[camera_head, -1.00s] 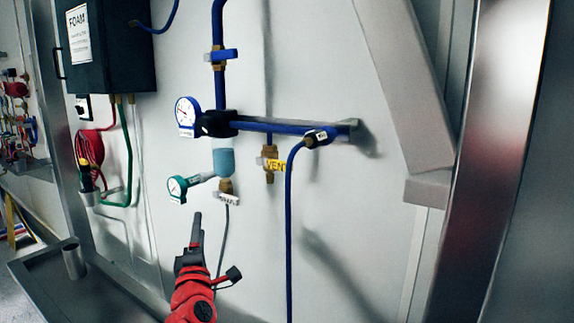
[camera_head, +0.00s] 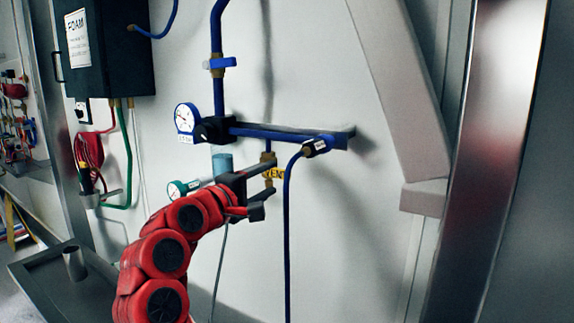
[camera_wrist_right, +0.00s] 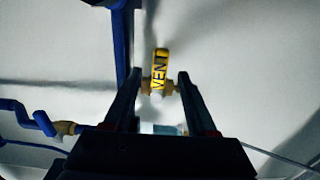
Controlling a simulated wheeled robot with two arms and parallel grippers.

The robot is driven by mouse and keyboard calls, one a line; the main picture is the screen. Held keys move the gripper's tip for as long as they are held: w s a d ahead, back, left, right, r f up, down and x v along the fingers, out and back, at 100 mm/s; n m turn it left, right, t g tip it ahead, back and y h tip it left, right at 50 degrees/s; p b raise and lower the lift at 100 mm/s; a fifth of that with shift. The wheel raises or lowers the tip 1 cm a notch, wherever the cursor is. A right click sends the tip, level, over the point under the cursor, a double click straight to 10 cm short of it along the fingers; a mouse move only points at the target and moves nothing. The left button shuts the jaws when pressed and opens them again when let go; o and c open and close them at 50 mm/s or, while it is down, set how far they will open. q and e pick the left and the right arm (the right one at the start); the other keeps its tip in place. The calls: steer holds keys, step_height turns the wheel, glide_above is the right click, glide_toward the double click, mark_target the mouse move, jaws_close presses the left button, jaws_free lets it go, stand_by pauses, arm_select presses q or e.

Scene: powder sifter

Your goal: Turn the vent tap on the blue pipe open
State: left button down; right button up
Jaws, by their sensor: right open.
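The vent tap (camera_head: 277,174) is a brass valve with a yellow handle lettered VENT, hanging below the horizontal blue pipe (camera_head: 285,134). In the right wrist view the yellow handle (camera_wrist_right: 160,68) points lengthwise between my fingers, with brass on both sides of it. My right gripper (camera_head: 271,179) is open, its two fingers reaching to either side of the tap. In the right wrist view my right gripper (camera_wrist_right: 158,80) has the tap between its fingertips; I cannot tell whether they touch it. My fingers partly hide the tap in the head view. My left gripper is not in view.
A gauge (camera_head: 187,117) and black regulator sit left on the pipe. A teal gauge (camera_head: 177,190) and a clear blue bowl (camera_head: 222,162) are close to my right arm. A blue hose (camera_head: 287,225) hangs just right of the tap. A blue-handled valve (camera_head: 222,63) is above.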

mark_target(287, 170)
steer(key=p+x, duration=0.1)
steer(key=x, duration=0.7)
steer(key=shift+w, duration=0.1)
jaws_close()
stand_by(1.1)
